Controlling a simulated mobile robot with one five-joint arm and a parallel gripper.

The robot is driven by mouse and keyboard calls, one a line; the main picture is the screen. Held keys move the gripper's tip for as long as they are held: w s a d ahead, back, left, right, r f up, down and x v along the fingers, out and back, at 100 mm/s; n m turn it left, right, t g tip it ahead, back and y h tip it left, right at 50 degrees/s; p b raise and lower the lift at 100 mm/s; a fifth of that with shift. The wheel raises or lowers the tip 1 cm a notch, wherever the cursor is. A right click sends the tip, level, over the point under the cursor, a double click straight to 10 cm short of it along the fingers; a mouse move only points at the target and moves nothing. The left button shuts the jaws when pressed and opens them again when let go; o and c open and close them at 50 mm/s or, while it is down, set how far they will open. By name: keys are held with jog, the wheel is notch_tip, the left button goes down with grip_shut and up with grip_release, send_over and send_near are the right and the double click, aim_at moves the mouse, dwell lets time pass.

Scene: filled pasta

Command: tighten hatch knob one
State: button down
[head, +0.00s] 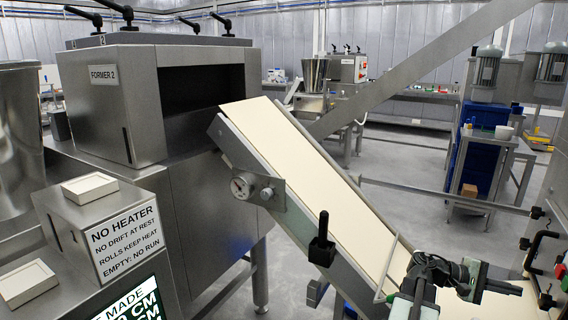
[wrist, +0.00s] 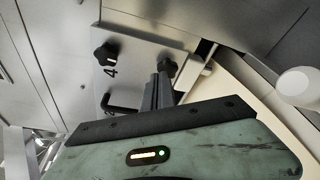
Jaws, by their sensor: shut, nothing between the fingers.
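In the wrist view, a grey metal panel (wrist: 135,75) carries a black knob (wrist: 106,55) with a "4" beside it. A second black knob (wrist: 168,67) sits at the panel's right, just beyond my gripper's fingertips. Whether they touch it I cannot tell, and I see no number by it. My gripper (wrist: 162,80) is shut and empty, its fingers pointing at this second knob. In the head view, my gripper (head: 518,289) reaches right toward a hatch at the right edge with several black knobs, one of them at its upper corner (head: 537,212). Knob one cannot be singled out.
A black bent handle (wrist: 118,105) is on the panel, left of my fingers. In the head view, a pale sloping conveyor (head: 310,180) runs down from the Former 2 machine (head: 105,110) to beneath my arm. A black upright handle (head: 322,245) stands at its side.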

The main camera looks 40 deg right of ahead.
jog(key=s+d, duration=0.1)
jog(key=s, duration=0.1)
jog(key=s+d, duration=0.1)
jog(key=s, duration=0.1)
jog(key=s+d, duration=0.1)
jog(key=s, duration=0.1)
jog(key=shift+s, duration=0.1)
jog(key=shift+f, duration=0.1)
dwell(0.5)
jog(key=shift+a+f+b, duration=0.15)
jog(key=shift+f+b, duration=0.1)
jog(key=shift+b, duration=0.1)
jog(key=shift+s+a+f+b, duration=0.1)
jog(key=shift+a+f+b, duration=0.1)
jog(key=shift+f+b, duration=0.1)
jog(key=shift+r, duration=0.1)
jog(key=shift+s+a+r, duration=0.15)
jog(key=shift+a, duration=0.2)
jog(key=shift+w+a, duration=0.4)
jog(key=shift+w, duration=0.5)
jog(key=shift+w+a, duration=0.45)
jog(key=shift+w, duration=0.45)
jog(key=shift+w+a, duration=0.4)
jog(key=shift+w, duration=0.5)
